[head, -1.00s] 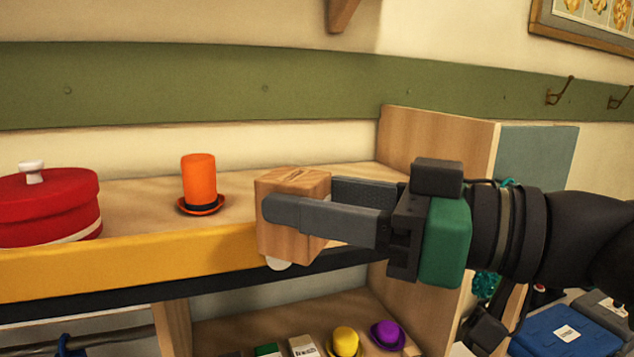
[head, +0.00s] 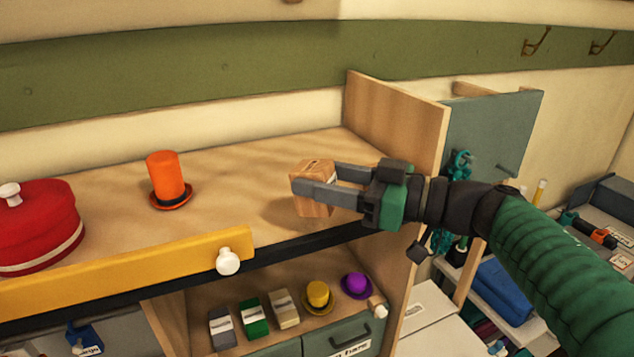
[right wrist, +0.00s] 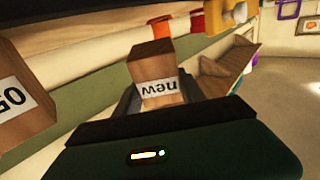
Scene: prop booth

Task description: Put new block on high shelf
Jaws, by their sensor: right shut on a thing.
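A wooden block (head: 311,204) is held between the fingers of my right gripper (head: 318,180). In the right wrist view the block (right wrist: 152,66) shows a white label (right wrist: 161,88) reading "new", upside down. The gripper reaches in from the right and is shut on the block. The block is over the right part of the high shelf (head: 245,190), behind its front edge. I cannot tell whether the block touches the shelf. My left gripper is not in view.
An orange hat (head: 166,178) and a red round box (head: 38,232) stand on the shelf to the left. A yellow rail (head: 130,272) with a white knob (head: 228,261) runs along part of the front. A wooden side panel (head: 395,120) closes the right end. Small hats and boxes sit below.

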